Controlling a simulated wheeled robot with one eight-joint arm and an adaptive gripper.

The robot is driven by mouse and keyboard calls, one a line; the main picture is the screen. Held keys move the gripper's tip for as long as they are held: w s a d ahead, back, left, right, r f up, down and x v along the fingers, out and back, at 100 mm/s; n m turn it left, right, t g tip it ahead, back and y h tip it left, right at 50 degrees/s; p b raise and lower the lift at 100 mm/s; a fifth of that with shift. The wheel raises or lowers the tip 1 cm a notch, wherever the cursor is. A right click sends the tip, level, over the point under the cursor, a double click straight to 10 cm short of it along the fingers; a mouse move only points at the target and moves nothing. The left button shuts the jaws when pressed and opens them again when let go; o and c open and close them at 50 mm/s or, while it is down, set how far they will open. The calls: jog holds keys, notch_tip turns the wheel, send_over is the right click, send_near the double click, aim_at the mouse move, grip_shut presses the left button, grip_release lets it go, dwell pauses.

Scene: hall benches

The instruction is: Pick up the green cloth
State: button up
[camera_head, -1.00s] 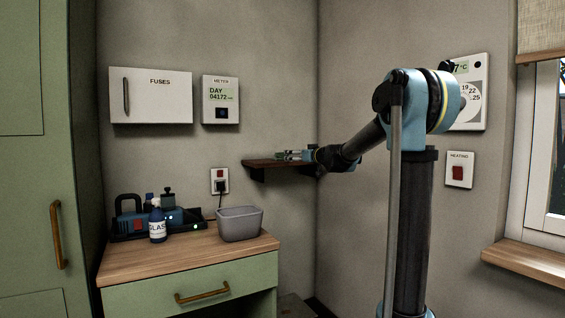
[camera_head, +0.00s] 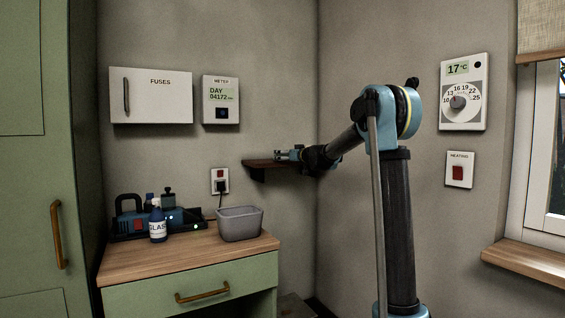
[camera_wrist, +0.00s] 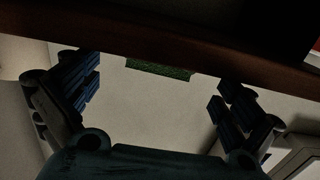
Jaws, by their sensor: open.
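The green cloth (camera_wrist: 160,71) shows in the wrist view as a small dark green strip at upper middle, against the edge of a brown board that seems to hide part of it. I cannot make it out in the head view. My gripper (camera_wrist: 158,90) is open, its blue-padded fingers spread on both sides with the cloth ahead between them and nothing held. In the head view my gripper (camera_head: 285,155) is at the small dark shelf (camera_head: 262,164) in the corner, pointing left, level with or just above its top.
Below the shelf, a cabinet's wooden top (camera_head: 150,255) carries a grey bin (camera_head: 240,224), a spray bottle (camera_head: 157,222) and a blue device (camera_head: 185,220). A socket (camera_head: 220,181) is left of the shelf. A thermostat (camera_head: 463,92) and a window sill (camera_head: 525,262) are at right.

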jog(key=shift+x, duration=2.3)
jog(key=shift+f, duration=0.1)
jog(key=c, duration=0.8)
